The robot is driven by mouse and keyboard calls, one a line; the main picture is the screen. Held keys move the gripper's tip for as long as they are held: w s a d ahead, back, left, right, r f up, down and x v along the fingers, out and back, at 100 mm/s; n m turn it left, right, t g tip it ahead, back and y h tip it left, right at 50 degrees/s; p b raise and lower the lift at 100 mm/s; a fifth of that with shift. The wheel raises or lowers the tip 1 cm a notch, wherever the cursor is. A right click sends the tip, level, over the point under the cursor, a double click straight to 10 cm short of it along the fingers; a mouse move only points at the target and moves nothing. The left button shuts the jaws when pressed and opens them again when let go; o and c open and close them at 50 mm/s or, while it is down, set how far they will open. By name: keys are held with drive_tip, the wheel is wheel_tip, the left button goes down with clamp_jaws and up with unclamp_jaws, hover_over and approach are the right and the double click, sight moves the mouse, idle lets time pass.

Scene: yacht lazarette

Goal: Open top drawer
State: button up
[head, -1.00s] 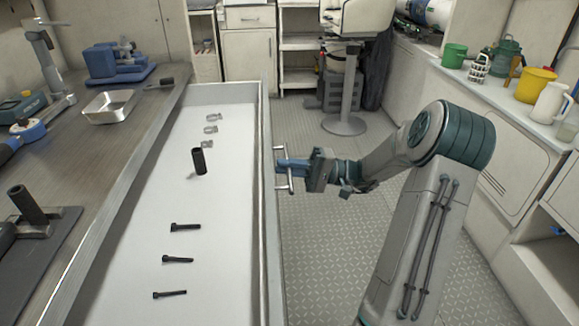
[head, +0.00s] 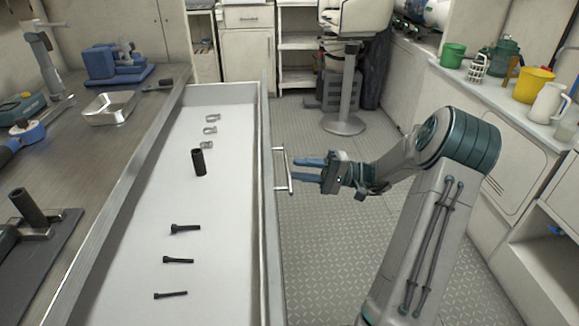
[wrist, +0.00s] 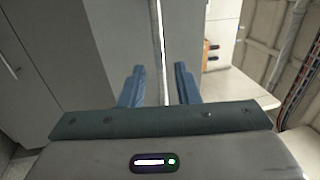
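In the drawer lie several black bolts (head: 178,260), a black cylinder (head: 199,162) and metal clamps (head: 210,130). A metal tray (head: 109,108) and tools are on the worktop. A stool (head: 345,120) stands at the back.

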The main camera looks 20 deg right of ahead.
drive_tip(key=p+v, duration=0.1)
drive_tip(key=v, duration=0.8)
drive_tip(key=shift+d, duration=0.4)
drive_tip(key=shift+f, duration=0.1)
